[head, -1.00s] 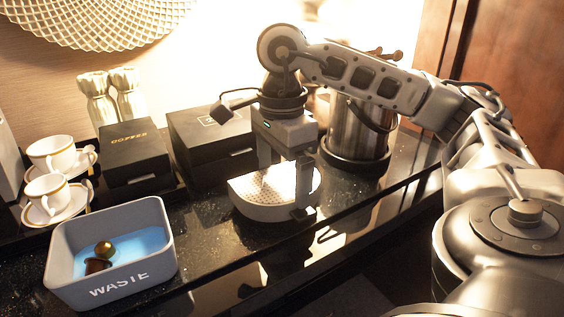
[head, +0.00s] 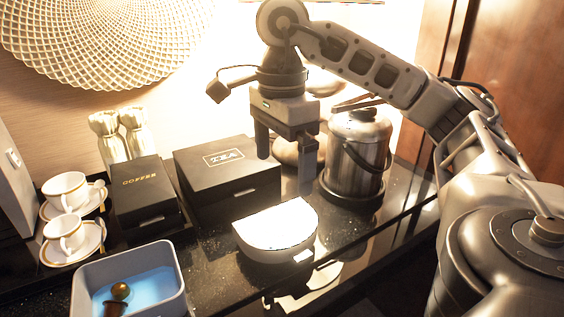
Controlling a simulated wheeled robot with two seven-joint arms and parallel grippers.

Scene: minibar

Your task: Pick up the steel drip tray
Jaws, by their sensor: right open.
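The steel drip tray (head: 275,228) lies flat on the black counter in the middle of the head view. It is D-shaped, with a rounded outline and a small pale tab at its front right. Its top is washed out by glare. My right gripper (head: 284,170) points down above the tray, toward its back edge. Its two fingers are apart with nothing between them. The fingertips look clear of the tray. My left gripper is not in view.
A black tea box (head: 228,180) stands behind the tray, with a coffee box (head: 148,195) further left. A steel ice bucket (head: 357,155) stands behind right. A waste bin (head: 172,265), holding small items, is front left. Two cups (head: 65,187) on saucers stand far left.

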